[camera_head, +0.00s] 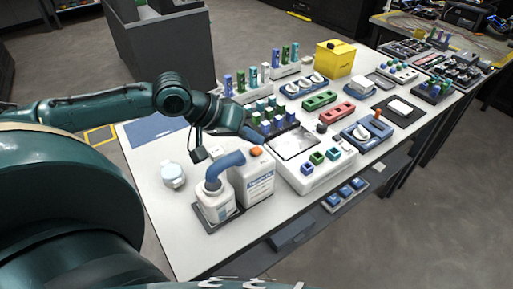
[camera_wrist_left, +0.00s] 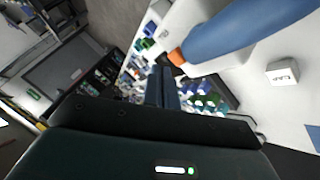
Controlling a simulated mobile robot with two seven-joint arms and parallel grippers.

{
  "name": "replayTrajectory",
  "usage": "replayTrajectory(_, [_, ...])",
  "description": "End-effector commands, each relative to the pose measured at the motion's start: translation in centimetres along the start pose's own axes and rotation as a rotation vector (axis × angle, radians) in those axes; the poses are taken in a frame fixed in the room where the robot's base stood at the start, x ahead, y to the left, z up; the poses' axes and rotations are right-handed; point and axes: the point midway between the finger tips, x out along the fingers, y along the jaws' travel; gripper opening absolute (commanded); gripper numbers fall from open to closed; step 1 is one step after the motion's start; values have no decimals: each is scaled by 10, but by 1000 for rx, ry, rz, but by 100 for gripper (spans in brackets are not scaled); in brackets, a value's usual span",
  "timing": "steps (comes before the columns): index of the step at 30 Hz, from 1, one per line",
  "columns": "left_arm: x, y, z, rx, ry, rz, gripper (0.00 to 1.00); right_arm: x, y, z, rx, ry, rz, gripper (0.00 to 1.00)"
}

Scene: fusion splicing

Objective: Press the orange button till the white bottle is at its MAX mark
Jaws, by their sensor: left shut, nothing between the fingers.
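The orange button (camera_head: 256,151) sits on top of a large white container (camera_head: 259,182) with a blue label. A thick blue spout (camera_head: 228,160) arches from it to the white bottle (camera_head: 216,205), which stands upright beside it on a dark tray. The liquid level and MAX mark are too small to make out. My left gripper (camera_head: 259,139) is shut and empty, its tips just behind the button in the head view. In the left wrist view the fingertips (camera_wrist_left: 161,72) lie close beside the orange button (camera_wrist_left: 177,57); I cannot tell whether they touch. My right gripper is not in view.
A yellow box (camera_head: 335,60) stands farther back. The table's front-left corner is clear.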

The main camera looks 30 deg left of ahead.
Motion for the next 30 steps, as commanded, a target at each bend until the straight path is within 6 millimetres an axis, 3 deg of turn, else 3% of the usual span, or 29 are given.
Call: replayTrajectory(30, [6, -5, 5, 0, 0, 0, 0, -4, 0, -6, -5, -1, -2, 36])
